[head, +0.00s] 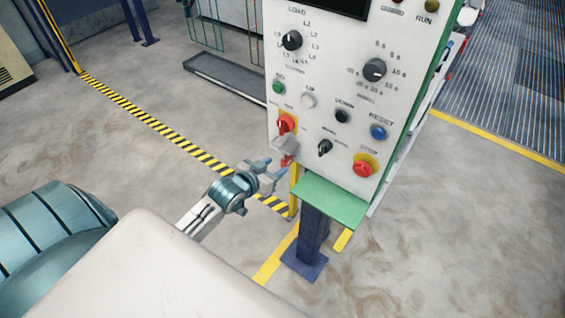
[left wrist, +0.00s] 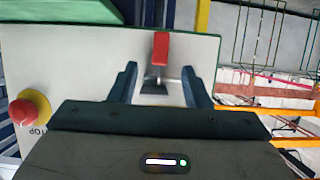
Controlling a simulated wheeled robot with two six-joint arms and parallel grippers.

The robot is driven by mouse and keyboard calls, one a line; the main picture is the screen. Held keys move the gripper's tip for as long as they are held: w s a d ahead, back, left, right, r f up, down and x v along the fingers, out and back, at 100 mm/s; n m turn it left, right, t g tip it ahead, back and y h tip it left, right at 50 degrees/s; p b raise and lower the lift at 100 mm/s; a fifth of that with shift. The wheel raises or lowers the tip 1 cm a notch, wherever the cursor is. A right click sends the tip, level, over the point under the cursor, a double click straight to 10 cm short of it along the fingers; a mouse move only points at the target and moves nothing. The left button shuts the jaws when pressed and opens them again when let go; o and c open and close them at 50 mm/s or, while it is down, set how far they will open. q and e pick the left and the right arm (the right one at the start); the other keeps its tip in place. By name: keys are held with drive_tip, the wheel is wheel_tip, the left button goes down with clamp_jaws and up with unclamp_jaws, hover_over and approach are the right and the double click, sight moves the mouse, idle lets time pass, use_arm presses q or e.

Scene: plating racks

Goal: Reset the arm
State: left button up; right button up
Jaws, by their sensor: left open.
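My left gripper (head: 272,170) is at the lower left edge of the white control panel (head: 318,75), by a red switch handle (head: 287,123) with a grey piece below it. In the left wrist view its two dark fingers (left wrist: 158,88) are spread and empty. A red handle (left wrist: 161,46) and a small dark grey piece (left wrist: 154,86) show in line with the gap between them. I cannot tell whether the fingers touch either. My right gripper is not in view.
The panel carries a red stop button (head: 363,168), a blue reset button (head: 378,132) and several knobs. A green ledge (head: 325,200) juts from its bottom above a blue post (head: 312,235). Open floor with a yellow-black stripe (head: 150,120) lies left.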

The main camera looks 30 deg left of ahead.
use_arm(q)
drive_tip(key=s+a+f+g+y, duration=0.15)
drive_tip(key=s+f, duration=0.35)
drive_tip(key=f, duration=0.6)
drive_tip(key=s+a+f+n+g, duration=0.1)
drive_tip(key=s+a+f+g, duration=0.3)
drive_tip(key=f, duration=0.7)
drive_tip(key=s+a+f+g+y, duration=0.1)
drive_tip(key=s+f, duration=0.6)
drive_tip(key=f, duration=0.4)
drive_tip(key=s+d+f+g, duration=0.3)
drive_tip(key=s+f, duration=0.6)
drive_tip(key=s, duration=0.5)
drive_tip(key=s+d+f+g, duration=0.3)
drive_tip(key=s+d+f, duration=0.2)
drive_tip(key=s+f, duration=0.4)
drive_tip(key=s, duration=0.5)
drive_tip(key=shift+f+m+h, duration=0.3)
drive_tip(key=shift+f+h, duration=0.05)
drive_tip(key=shift+f, duration=0.05)
